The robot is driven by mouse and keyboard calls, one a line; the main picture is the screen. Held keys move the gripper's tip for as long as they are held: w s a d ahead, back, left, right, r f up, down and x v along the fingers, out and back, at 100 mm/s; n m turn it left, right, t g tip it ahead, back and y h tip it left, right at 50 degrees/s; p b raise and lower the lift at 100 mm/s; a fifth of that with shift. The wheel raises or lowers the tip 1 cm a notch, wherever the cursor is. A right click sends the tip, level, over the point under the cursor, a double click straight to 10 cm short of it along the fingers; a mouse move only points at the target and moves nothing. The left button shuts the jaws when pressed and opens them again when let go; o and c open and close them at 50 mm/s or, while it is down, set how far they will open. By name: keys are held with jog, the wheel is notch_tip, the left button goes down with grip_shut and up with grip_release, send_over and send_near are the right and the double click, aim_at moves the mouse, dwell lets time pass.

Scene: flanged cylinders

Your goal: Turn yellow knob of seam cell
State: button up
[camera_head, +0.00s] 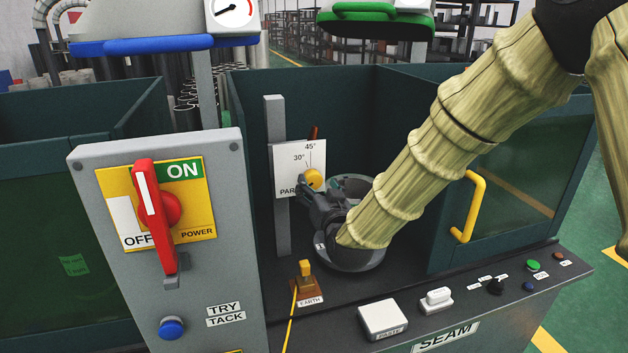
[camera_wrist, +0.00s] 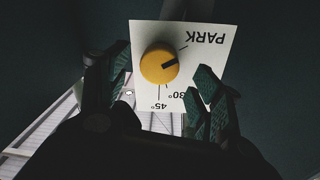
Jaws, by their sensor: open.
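The yellow knob (camera_head: 313,178) sits on a white dial plate (camera_head: 300,155) marked PARK, 30° and 45°, inside the dark green cell. In the wrist view the plate is upside down, and the knob (camera_wrist: 155,68) has a black mark that points toward the PARK line. My gripper (camera_head: 318,190) is close in front of the plate and hides its lower right part in the head view. In the wrist view my gripper (camera_wrist: 160,88) is open, with one green-padded finger on each side of the knob. Both fingers look apart from it.
A yellow earth clamp (camera_head: 304,269) stands in front. A grey box (camera_head: 225,270) with a red ON/OFF power switch (camera_head: 157,210) is at left. The SEAM panel (camera_head: 450,335) with buttons and a yellow door handle (camera_head: 480,205) are at right.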

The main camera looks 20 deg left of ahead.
aim_at(314, 182)
jog(key=shift+p+x, duration=0.3)
jog(key=shift+x, duration=1.45)
grip_shut()
